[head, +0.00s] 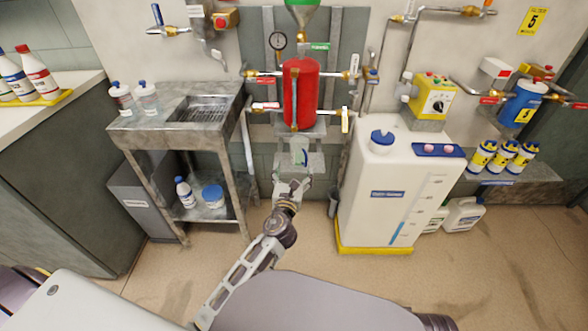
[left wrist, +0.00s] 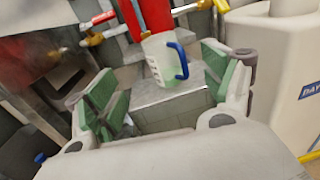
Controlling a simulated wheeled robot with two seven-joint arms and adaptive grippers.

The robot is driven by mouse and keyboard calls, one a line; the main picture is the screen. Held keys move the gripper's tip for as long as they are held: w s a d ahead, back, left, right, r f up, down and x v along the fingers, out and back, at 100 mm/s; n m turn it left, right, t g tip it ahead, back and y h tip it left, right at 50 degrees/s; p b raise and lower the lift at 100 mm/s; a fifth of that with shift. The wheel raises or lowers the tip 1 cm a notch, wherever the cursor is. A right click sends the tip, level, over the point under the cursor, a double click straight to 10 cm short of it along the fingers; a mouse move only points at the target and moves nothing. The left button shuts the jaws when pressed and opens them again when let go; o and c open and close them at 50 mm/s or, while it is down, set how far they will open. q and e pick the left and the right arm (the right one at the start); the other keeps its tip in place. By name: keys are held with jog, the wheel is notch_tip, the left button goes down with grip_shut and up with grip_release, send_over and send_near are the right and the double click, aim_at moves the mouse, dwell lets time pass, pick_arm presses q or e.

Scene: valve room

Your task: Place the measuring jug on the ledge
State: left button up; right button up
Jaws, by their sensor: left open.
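The measuring jug (head: 299,152) is a pale, translucent cup with dark markings, below the red tank in the head view. In the left wrist view the jug (left wrist: 162,62) shows its blue handle on the right side. It looks upright on the grey ledge (left wrist: 165,112), a metal block that also shows in the head view (head: 316,164); I cannot tell whether its base fully rests there. My left gripper (head: 292,182) is open and empty, just in front of the jug. Its green-padded fingers stand apart on either side, with the jug beyond them. My right gripper is not in view.
The red tank (head: 299,92) with pipes and valve handles hangs right above the jug. A metal sink bench (head: 175,132) stands to the left. A large white tank (head: 390,190) stands close on the right. The floor (head: 500,265) at front right is clear.

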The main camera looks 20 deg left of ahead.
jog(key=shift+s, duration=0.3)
pick_arm(q)
jog(key=shift+s, duration=0.1)
jog(key=s+a+f+n+g, duration=0.4)
jog(key=s+f+n+g, duration=0.4)
jog(key=s+f+n, duration=0.8)
jog(key=s+d+f+n+g+h, duration=0.2)
jog(key=s+d+n+g, duration=0.1)
jog(key=s+n, duration=0.4)
jog(key=s+d+f+n+g+h, duration=0.2)
jog(key=s+d+n+g, duration=0.1)
jog(key=s+n, duration=0.4)
jog(key=shift+n+g, duration=0.5)
jog(key=shift+n, duration=0.4)
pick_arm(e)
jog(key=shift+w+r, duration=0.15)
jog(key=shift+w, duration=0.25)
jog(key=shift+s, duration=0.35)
